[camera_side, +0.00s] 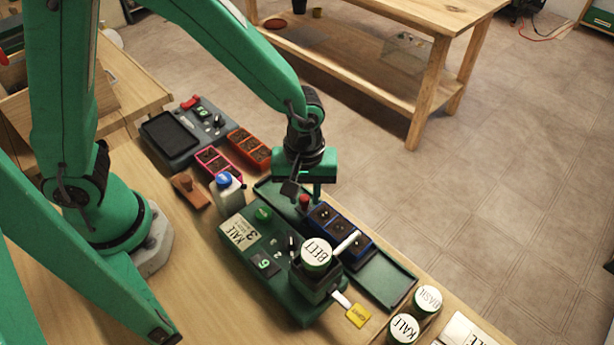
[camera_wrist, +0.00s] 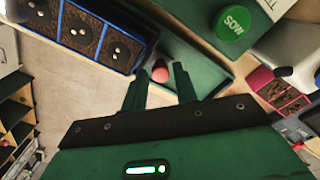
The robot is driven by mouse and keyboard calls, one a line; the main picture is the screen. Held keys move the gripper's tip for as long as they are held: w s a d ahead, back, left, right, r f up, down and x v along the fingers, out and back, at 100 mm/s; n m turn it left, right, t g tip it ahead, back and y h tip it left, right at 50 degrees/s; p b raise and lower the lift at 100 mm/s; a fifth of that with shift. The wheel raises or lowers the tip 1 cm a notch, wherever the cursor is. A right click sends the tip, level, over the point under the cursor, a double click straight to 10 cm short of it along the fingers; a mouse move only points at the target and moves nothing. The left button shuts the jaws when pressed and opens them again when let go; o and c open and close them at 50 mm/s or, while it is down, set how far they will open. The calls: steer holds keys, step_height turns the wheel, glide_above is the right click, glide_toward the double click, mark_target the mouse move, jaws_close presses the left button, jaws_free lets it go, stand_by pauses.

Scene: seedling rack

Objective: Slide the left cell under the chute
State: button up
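The blue three-cell tray (camera_side: 351,249) lies in a dark green track on the far side of the green seeder; each cell holds dark soil. It also shows in the wrist view (camera_wrist: 104,62) at the upper left. A white tube (camera_side: 346,244), apparently the chute, reaches from below the BEET jar (camera_side: 316,253) over the tray's right part; which cell it points at is unclear. A red knob (camera_side: 304,202) stands by the tray's left end. My gripper (camera_side: 302,194) is above it, open; in the wrist view the red knob (camera_wrist: 160,72) appears between the fingertips (camera_wrist: 158,75), with no clear contact.
A green SOW button (camera_wrist: 233,22) and a KALE 3 card (camera_side: 239,231) are on the seeder. A white bottle (camera_side: 228,192), pink tray (camera_side: 215,166) and orange tray (camera_side: 249,147) stand left. BASIL (camera_side: 427,298) and KALE (camera_side: 403,328) jars stand right. The track's right end (camera_side: 386,279) is empty.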

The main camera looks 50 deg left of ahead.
steer(key=shift+r, duration=3.9)
steer(key=s+a+r+m+t, duration=0.2)
steer(key=s+a+r+m, duration=0.2)
steer(key=a, duration=0.5)
steer(key=s+a+r+m+t, duration=0.3)
steer(key=s+a+r+m, duration=0.1)
steer(key=a+r, duration=0.4)
steer(key=shift+a+r+m+t, duration=0.3)
steer(key=shift+a+r+m, duration=0.1)
steer(key=shift+r+m, duration=0.15)
